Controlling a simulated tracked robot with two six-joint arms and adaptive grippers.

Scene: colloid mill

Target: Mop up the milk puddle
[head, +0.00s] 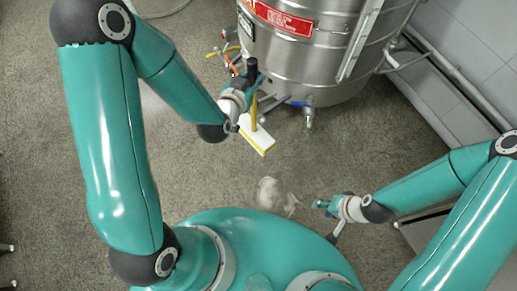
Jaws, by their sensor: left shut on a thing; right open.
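The milk puddle (270,192) is a small whitish patch on the grey floor, just in front of my base, with a thin streak toward the right. My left gripper (254,88) is shut on the yellow handle of a mop (258,136). The mop has a flat white head with a yellow edge. The head is beyond the puddle and apart from it, close to the steel tank. I cannot tell if it touches the floor. My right gripper (324,206) is open and empty, just right of the puddle.
A large steel tank (310,70) with a red label, valves and hoses stands at the top right. A pipe (455,75) runs along the tiled wall at right. The speckled floor (60,200) at left is mostly clear.

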